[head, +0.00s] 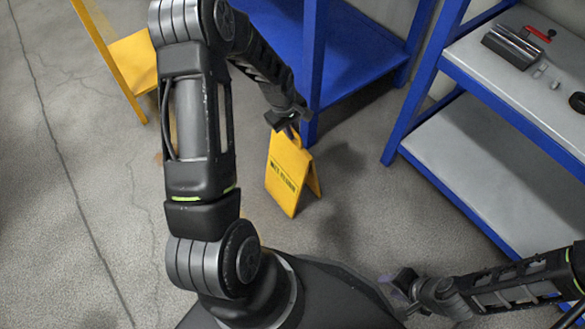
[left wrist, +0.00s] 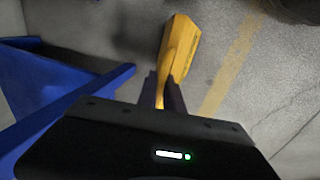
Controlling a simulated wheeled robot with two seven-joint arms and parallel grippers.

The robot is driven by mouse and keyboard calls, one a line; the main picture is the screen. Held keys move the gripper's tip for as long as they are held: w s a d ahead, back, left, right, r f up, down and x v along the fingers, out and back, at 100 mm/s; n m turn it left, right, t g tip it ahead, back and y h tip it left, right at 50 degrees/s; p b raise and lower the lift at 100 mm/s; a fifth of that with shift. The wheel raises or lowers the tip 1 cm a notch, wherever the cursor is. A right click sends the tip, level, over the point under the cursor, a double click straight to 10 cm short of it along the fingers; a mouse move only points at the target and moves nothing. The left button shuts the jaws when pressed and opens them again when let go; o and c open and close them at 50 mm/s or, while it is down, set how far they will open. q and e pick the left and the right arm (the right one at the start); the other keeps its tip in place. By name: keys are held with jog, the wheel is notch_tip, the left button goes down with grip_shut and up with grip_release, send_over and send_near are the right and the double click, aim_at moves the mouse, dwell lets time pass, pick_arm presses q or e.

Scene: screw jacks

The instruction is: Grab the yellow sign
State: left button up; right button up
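The yellow sign (head: 287,172) stands folded out on the floor in the head view, dark lettering on its front panel. My left gripper (head: 290,128) is at the sign's top edge, by its handle. In the left wrist view the sign (left wrist: 178,50) runs down between the two dark fingers of my left gripper (left wrist: 161,92). The fingers flank its top closely, but I cannot tell whether they press on it. My right gripper (head: 396,286) is low at the right, away from the sign; its finger opening is unclear.
A blue shelf post (head: 313,70) rises just behind the sign. A blue-framed grey workbench (head: 500,85) at the right carries a metal vise-like part (head: 512,46) and a red-handled item (head: 540,34). A yellow stand (head: 135,62) is at the upper left. Floor left of the sign is clear.

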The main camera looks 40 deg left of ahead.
pick_arm(q)
grip_shut()
dwell(1.0)
jog(key=shift+r, duration=0.1)
notch_tip(320, 180, up, 10)
jog(key=p, duration=0.3)
jog(key=shift+w+d, duration=0.1)
jog(key=shift+w, duration=0.05)
dwell(0.7)
